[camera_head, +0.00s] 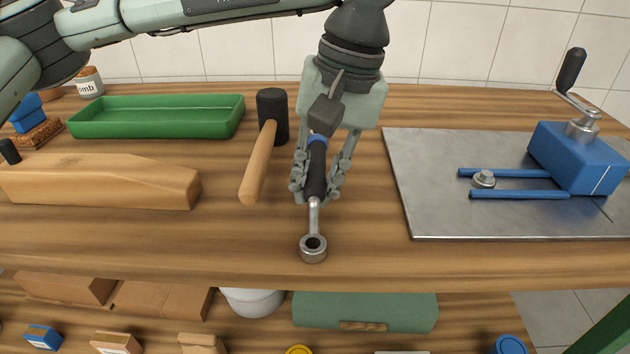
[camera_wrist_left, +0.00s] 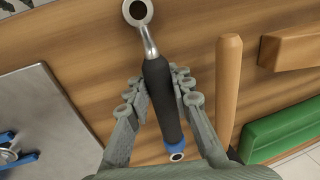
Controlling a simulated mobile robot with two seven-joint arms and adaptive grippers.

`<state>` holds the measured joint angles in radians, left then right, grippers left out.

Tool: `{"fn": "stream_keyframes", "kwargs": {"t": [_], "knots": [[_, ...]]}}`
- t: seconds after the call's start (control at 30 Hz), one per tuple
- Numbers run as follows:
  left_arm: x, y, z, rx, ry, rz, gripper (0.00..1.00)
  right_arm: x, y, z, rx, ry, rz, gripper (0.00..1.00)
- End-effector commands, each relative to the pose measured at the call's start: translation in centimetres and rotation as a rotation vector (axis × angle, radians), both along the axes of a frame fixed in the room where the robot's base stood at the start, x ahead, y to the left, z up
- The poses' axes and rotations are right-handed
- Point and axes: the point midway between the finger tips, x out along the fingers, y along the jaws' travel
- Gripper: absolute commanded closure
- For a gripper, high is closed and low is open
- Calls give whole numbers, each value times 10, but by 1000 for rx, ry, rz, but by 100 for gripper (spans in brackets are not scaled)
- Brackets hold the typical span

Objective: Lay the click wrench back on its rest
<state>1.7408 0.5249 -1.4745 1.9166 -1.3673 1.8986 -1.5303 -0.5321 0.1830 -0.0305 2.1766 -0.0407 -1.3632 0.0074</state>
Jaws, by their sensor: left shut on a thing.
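The click wrench (camera_head: 316,172) has a black handle, a blue band and a steel ring head. My left gripper (camera_head: 317,191) reaches down from above and is shut on its handle, with a finger on each side. The ring head points to the front edge of the bench. In the left wrist view the wrench (camera_wrist_left: 160,95) lies between the fingers of the left gripper (camera_wrist_left: 158,84), its ring head at the top. I cannot tell whether the wrench touches the bench. No thing is clearly recognisable as its rest. My right gripper is not in view.
A mallet (camera_head: 258,165) lies close left of the wrench. A wooden block (camera_head: 100,182) and a green tray (camera_head: 158,132) are further left. A steel plate (camera_head: 440,205) with a blue vise (camera_head: 575,160) is at the right. Bare bench lies between wrench and plate.

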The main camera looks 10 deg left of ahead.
Motion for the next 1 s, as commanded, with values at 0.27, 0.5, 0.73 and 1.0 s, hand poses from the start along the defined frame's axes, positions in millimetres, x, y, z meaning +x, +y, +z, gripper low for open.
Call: {"fn": "stream_keyframes", "kwargs": {"t": [0.27, 0.5, 0.73, 1.0], "knots": [[0, 0, -1, 0, -1, 0, 100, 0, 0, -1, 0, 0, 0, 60], [0, 0, -1, 0, 0, 0, 59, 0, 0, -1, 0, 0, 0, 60], [0, 0, -2, 0, 0, 0, 54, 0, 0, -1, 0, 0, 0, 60], [0, -2, 9, 0, 0, -1, 54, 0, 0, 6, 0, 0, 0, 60]]}}
